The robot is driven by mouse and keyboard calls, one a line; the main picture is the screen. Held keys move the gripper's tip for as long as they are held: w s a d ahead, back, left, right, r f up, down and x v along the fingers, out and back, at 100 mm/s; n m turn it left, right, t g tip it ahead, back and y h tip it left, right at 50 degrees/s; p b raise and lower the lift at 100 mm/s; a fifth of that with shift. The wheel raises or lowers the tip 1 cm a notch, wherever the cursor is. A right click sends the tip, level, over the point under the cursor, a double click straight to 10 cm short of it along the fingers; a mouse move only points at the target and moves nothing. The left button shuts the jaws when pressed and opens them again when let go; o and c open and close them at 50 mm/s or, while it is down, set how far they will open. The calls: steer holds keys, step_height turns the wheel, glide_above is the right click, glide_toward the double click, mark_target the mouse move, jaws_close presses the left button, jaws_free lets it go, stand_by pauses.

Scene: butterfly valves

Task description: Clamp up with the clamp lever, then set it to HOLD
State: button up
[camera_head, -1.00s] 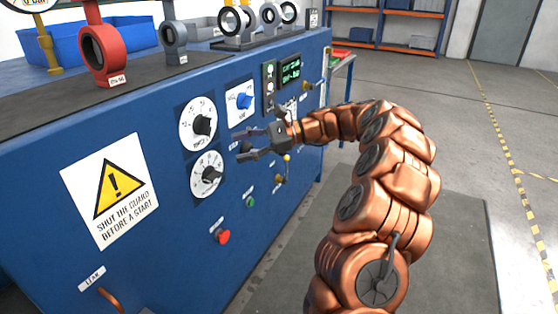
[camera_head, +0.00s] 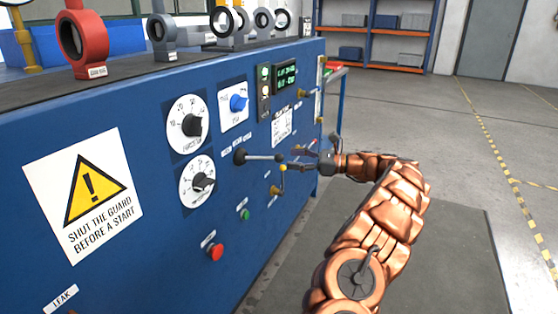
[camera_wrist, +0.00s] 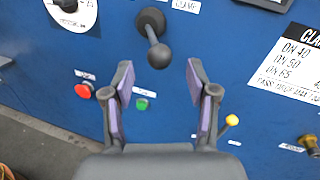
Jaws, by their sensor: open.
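The clamp lever (camera_head: 262,157) is on the blue panel, with a dark round hub and a grey rod ending in a ball. In the head view the rod points right, toward my gripper (camera_head: 294,160). In the wrist view the lever's ball end (camera_wrist: 158,55) hangs just beyond the gap between my open fingers (camera_wrist: 160,80). The fingers have purple inner pads and hold nothing. I cannot tell how far the ball is from the fingertips in depth. Small labels (camera_head: 237,144) stand around the hub, too small to read surely in the head view.
Two white dials (camera_head: 187,125), a blue knob (camera_head: 238,103) and a lit display (camera_head: 286,76) surround the lever. Below are a red button (camera_head: 215,252), a green button (camera_head: 245,214) and a yellow-tipped lever (camera_head: 277,188). Open floor lies right of the panel.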

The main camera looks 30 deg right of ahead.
mark_target(279, 157)
steer(key=b+x, duration=0.1)
steer(key=x, duration=0.4)
steer(key=shift+w+a, duration=0.15)
jaws_close()
stand_by(0.4)
